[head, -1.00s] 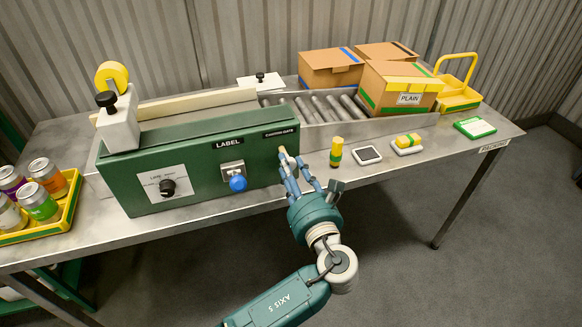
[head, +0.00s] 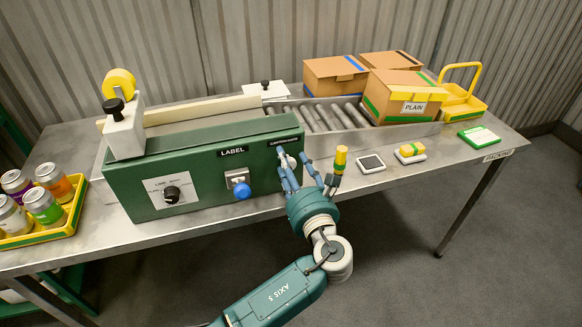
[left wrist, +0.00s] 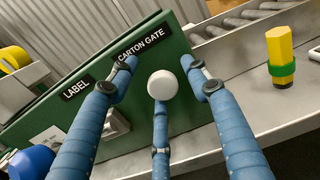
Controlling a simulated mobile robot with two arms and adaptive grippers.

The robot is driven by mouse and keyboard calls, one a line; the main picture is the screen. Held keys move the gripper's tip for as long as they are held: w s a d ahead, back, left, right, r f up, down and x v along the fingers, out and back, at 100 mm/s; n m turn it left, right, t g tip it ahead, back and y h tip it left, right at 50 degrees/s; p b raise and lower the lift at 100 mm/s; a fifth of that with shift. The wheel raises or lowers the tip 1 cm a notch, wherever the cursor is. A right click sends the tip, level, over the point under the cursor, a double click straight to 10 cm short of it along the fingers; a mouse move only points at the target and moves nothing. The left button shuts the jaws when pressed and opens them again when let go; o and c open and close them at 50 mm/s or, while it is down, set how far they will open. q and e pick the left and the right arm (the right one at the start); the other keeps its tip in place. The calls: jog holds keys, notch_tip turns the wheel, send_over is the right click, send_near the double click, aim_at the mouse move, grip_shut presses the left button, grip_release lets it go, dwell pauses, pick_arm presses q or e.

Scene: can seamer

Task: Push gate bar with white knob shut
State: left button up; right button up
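The white knob (left wrist: 162,85) shows in the left wrist view in front of the green machine's face, just below the CARTON GATE label (left wrist: 143,46). In the head view the knob (head: 291,162) is small and partly covered by my fingers. The gate bar behind it cannot be made out. My left gripper (head: 295,166) is at the right end of the green panel. In the left wrist view its fingers (left wrist: 160,92) are spread around the knob, two above at the sides and one below. The lower finger is close to the knob; contact cannot be told. My right gripper is not in view.
A blue button (head: 242,191) sits left on the panel. Rollers (head: 325,115) lead to cartons (head: 405,98) behind. A tray of cans (head: 62,228) is at far left.

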pick_arm(q)
jog(key=shift+f, duration=0.1)
jog(key=v, duration=1.2)
